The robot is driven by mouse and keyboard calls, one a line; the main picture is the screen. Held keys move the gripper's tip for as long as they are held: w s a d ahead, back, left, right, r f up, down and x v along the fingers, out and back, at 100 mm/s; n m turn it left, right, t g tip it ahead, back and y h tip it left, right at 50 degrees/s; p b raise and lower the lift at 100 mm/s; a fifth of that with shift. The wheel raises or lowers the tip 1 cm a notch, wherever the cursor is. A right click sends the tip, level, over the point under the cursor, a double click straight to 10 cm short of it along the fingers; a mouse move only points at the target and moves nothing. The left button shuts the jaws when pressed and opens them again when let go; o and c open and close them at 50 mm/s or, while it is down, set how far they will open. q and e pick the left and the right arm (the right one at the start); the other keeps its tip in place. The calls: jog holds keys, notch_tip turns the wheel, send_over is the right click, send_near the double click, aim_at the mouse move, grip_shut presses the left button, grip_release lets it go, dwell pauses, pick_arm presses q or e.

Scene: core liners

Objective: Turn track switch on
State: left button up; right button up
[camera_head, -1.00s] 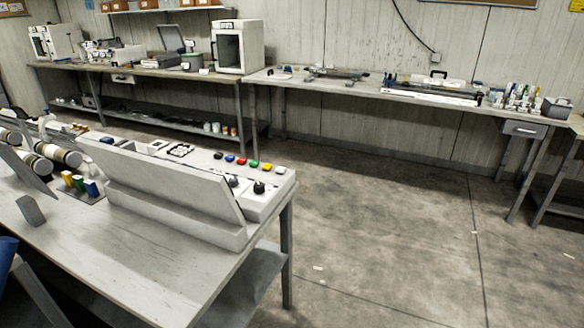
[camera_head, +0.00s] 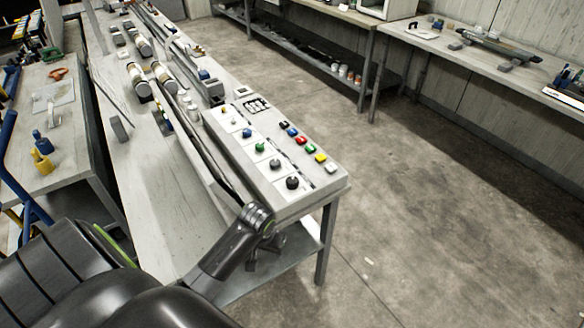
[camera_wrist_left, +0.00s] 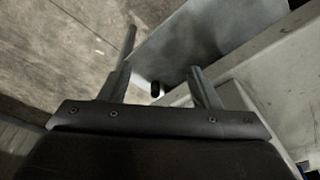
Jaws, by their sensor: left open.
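The control panel (camera_head: 236,140) lies near the end of the long bench, seen from above. I cannot tell which control is the track switch. My left gripper (camera_head: 265,250) is beside the panel's near end, low at the bench edge, partly hidden by its own wrist. In the left wrist view its fingers (camera_wrist_left: 163,49) are apart, with a small dark object (camera_wrist_left: 156,89) behind them. My right gripper is not in view.
Coloured buttons, including a red one (camera_head: 301,139), run along the panel's right side. Cylinders (camera_head: 138,80) lie farther along the bench. A side table (camera_head: 70,165) stands left. The floor (camera_head: 420,220) to the right is clear.

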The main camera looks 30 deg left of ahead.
pick_arm(q)
jog(key=w+r+n, duration=0.1)
jog(key=w+r, duration=0.5)
jog(key=r, duration=0.3)
jog(key=n+g+h, duration=0.1)
jog(key=n+g, duration=0.1)
jog(key=n, duration=0.4)
send_near(292, 180)
notch_tip(292, 180, down, 8)
jog(key=shift+r+p, duration=0.1)
jog(key=shift+p, duration=1.1)
jog(key=shift+f, duration=0.75)
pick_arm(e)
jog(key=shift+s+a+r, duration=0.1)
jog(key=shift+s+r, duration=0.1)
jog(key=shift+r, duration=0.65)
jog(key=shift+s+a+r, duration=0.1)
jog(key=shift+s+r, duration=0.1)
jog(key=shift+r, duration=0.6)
pick_arm(q)
jog(key=c, duration=1)
